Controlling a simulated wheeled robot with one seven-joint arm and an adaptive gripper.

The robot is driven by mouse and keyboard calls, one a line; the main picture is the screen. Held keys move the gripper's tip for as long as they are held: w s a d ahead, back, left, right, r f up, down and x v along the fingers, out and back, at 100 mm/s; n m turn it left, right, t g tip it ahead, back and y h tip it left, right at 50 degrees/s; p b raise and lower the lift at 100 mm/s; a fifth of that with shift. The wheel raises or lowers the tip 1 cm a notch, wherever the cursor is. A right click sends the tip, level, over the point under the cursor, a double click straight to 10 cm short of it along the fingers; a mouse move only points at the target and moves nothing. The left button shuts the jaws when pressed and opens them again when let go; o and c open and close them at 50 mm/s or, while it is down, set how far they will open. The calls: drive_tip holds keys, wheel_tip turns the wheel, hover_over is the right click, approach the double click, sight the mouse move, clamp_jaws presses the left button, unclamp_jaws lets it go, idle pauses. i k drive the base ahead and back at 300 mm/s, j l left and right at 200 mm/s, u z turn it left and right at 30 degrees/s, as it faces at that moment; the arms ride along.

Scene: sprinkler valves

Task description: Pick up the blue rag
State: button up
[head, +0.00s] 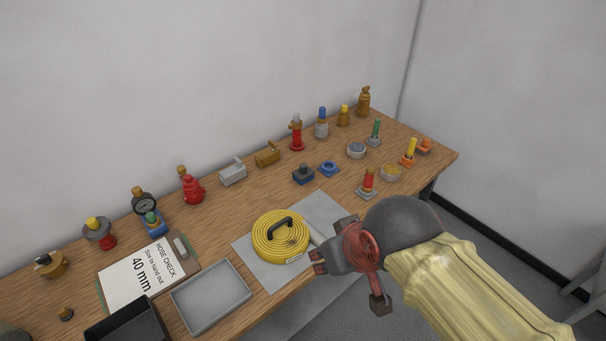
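I cannot make out a blue rag anywhere in the head view. My gripper (348,262) is in front of the bench, just right of the yellow coiled hose (281,240). Its fingers are spread apart and I see nothing held between them. The hose has a black handle and lies on a grey mat (261,276). My gripper and arm cover part of the mat's right side and the bench's front edge.
The wooden bench (220,213) stands along the wall. Valves and fittings line its back and right end, including a blue ring (329,168). A grey tray (211,297), a black tray (124,322) and a clipboard (141,272) lie at front left.

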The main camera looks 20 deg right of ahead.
sight(304, 173)
drive_tip(key=i+l+u, duration=0.3)
drive_tip(key=i+l, duration=0.2)
drive_tip(key=l, duration=0.2)
drive_tip(key=i+l+u, duration=0.15)
drive_tip(key=l, duration=0.25)
drive_tip(key=i+l+u, duration=0.15)
drive_tip(key=l, duration=0.25)
drive_tip(key=i, duration=0.1)
